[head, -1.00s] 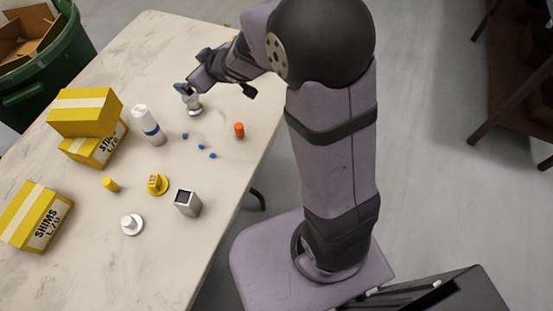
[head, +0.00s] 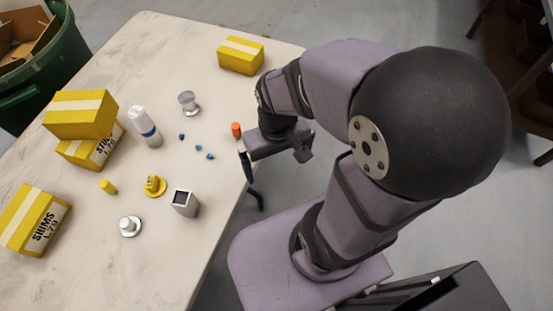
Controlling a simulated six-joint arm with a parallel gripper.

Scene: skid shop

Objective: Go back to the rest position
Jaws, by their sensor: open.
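My gripper (head: 250,172) is in the head view, near the right edge of the table (head: 165,258), with its fingers pointing down. It is open, and I see nothing between its fingers. It is to the right of the objects on the table, just below an orange cylinder (head: 236,130) in the picture. Whether it is above the table top or just past its edge I cannot tell. My arm is folded back over my base.
On the table stand a clear-grey cup-like piece (head: 187,101), a white bottle (head: 145,128), small blue pieces (head: 198,148), a metal box (head: 186,202), a yellow knob (head: 154,186), a white knob (head: 129,226), a yellow cylinder (head: 108,186) and several yellow boxes (head: 240,56). A green bin (head: 50,75) stands behind.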

